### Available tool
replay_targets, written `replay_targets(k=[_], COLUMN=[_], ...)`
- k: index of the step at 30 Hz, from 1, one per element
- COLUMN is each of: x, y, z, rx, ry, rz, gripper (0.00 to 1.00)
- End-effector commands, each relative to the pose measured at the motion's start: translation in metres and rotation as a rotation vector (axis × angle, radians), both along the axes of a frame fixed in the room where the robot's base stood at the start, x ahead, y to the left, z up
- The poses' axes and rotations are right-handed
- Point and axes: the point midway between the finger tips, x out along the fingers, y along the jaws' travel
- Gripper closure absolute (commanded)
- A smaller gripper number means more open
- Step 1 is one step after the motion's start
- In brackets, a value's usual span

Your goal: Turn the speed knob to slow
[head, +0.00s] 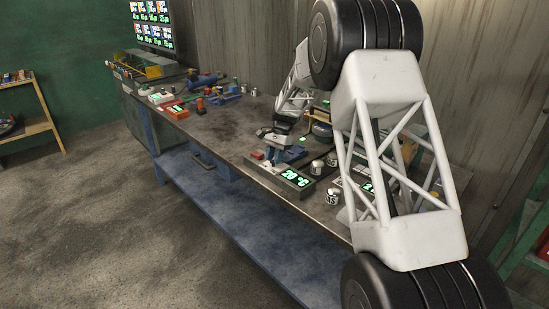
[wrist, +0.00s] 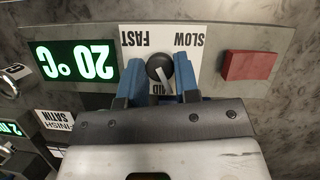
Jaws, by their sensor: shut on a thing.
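The speed knob (wrist: 159,67) is round and dark with a white pointer. In the wrist view it sits between a green 20 °C display (wrist: 75,63) and a red button (wrist: 250,66). The label plate (wrist: 160,36) reads upside down, FAST upper left, SLOW upper right and a partly covered MID below. The pointer slants down and slightly right, near MID. My gripper (wrist: 157,74) is shut on the knob, one blue finger on each side. In the head view my gripper (head: 286,151) is over the panel (head: 268,173), and the knob is hidden.
The workbench (head: 217,128) carries several other devices toward its far left end. Small round pots (head: 332,196) stand right of the panel. In the wrist view a FINISH SATIN label (wrist: 56,121) shows at lower left. Bare bench lies left of the panel.

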Motion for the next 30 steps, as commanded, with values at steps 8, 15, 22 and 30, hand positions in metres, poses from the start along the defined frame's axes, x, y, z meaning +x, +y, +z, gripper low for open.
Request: replay_targets(k=[8, 15, 22, 30], x=[0.0013, 0.0015, 0.0014, 0.0015], y=[0.002, 0.003, 0.0031, 0.0034], z=[0.0002, 0.0003, 0.0008, 0.0008], rx=[-0.001, -0.001, 0.0, 0.0], ry=[-0.001, -0.002, -0.001, -0.002], rz=[0.263, 0.46, 0.58, 0.628], gripper=[0.94, 0.94, 0.94, 0.94])
